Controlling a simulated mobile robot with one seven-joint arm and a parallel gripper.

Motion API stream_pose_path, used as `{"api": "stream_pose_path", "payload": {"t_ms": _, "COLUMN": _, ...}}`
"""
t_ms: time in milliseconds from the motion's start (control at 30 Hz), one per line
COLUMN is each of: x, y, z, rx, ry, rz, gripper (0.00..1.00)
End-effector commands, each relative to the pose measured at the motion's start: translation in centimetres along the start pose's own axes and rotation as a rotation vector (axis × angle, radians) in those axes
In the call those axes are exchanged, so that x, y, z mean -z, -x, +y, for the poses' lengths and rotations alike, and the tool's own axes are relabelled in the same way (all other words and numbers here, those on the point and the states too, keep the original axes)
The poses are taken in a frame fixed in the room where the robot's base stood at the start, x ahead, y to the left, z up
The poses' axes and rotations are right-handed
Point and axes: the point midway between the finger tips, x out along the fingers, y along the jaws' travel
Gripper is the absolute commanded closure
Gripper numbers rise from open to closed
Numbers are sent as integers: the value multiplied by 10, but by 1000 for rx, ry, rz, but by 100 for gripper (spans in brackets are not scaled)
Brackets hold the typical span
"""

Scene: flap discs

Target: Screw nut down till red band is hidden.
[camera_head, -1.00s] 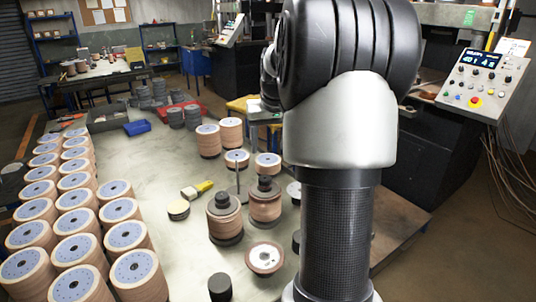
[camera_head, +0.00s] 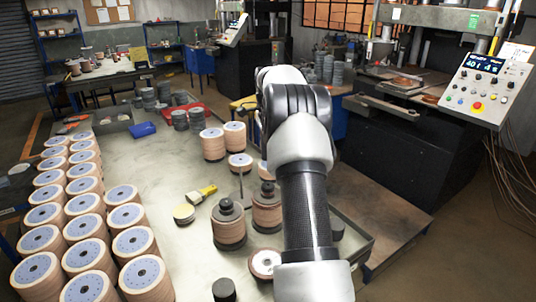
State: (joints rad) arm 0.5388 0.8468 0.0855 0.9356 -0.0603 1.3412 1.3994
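A stack of brown discs (camera_head: 229,230) stands on the pale bench, with a dark plate and a dark nut-like knob (camera_head: 226,206) on top. A second stack (camera_head: 267,212) stands just right of it with a similar dark knob (camera_head: 267,188), partly beside my arm. I cannot make out a red band on either. A thin upright rod (camera_head: 241,184) stands behind the first stack, near a disc (camera_head: 240,159). My arm covers the area right of the second stack. My gripper is not in view, so its state and any hold are hidden.
Rows of disc stacks (camera_head: 127,215) fill the bench's left side. A brush with a yellow handle (camera_head: 203,192), a round pad (camera_head: 184,212), a loose disc (camera_head: 264,262) and a black cylinder (camera_head: 224,290) lie nearby. A control panel (camera_head: 484,87) stands at right.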

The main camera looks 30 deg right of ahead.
Motion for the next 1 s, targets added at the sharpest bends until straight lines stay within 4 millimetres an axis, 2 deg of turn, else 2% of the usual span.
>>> {"api": "stream_pose_path", "payload": {"t_ms": 167, "x": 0, "y": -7, "z": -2, "rx": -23, "ry": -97, "rz": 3, "gripper": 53}}
{"api": "stream_pose_path", "payload": {"t_ms": 467, "x": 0, "y": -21, "z": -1, "rx": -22, "ry": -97, "rz": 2, "gripper": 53}}
{"api": "stream_pose_path", "payload": {"t_ms": 1000, "x": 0, "y": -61, "z": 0, "rx": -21, "ry": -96, "rz": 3, "gripper": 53}}
